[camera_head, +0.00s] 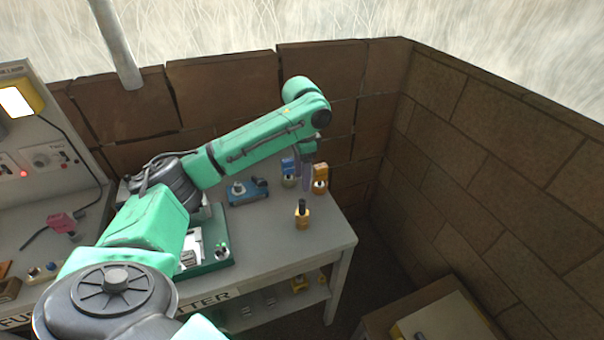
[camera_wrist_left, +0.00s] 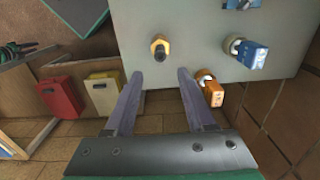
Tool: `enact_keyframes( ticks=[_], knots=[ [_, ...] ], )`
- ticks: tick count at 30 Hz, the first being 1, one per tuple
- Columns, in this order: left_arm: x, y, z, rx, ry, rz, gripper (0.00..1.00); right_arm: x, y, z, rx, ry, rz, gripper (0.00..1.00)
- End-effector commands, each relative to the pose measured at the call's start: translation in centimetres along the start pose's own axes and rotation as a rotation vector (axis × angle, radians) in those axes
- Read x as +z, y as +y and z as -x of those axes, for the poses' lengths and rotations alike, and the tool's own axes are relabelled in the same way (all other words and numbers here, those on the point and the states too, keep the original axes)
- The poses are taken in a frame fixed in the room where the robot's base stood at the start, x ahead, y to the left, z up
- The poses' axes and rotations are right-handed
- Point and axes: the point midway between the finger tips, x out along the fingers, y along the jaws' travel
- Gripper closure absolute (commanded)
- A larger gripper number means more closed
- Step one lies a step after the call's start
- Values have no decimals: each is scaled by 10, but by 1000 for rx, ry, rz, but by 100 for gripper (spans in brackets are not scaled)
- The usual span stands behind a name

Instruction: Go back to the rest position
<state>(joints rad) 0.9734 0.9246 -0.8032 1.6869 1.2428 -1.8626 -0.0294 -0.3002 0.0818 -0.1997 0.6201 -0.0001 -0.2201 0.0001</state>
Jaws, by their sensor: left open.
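My left arm reaches in from the left across the table in the head view. Its gripper (camera_head: 306,176) points down over the table's right part. In the left wrist view the gripper (camera_wrist_left: 157,92) has its two fingers spread wide with nothing between them. A yellow object with a dark top (camera_head: 302,214) stands on the table near its front right; it also shows just beyond the fingertips in the wrist view (camera_wrist_left: 160,48). An orange plug-like object (camera_head: 320,178) and a blue one (camera_head: 289,168) stand at the back, close to the gripper. My right gripper is not in view.
A blue device (camera_head: 246,191) and a green board (camera_head: 216,250) lie on the grey table (camera_head: 270,250). A panel with a lit yellow lamp (camera_head: 18,100) stands at the left. Brick walls (camera_head: 490,150) close off the back and right. A box (camera_head: 440,312) stands at the lower right.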

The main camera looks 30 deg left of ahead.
Motion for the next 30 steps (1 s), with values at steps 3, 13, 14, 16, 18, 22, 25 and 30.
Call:
enact_keyframes(
  ticks=[3, 13, 14, 16, 18, 22, 25, 30],
  knots=[
    [-1, 0, 21, -1, 3, 1, 45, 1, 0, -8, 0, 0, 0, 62],
    [0, 0, 32, 1, -1, 0, 45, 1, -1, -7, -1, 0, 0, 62],
    [0, 0, 32, 1, -1, 0, 45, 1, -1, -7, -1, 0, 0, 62],
    [0, 0, 32, 1, -1, 0, 45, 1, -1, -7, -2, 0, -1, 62],
    [0, 0, 32, 1, -1, 0, 45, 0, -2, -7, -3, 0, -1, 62],
    [-1, 2, 30, 1, -1, -4, 45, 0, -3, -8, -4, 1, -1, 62],
    [-10, 18, 7, -2, 2, -39, 45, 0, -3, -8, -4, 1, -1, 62],
    [-35, 92, -70, 9, 94, -129, 45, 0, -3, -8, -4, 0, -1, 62]
  ],
)
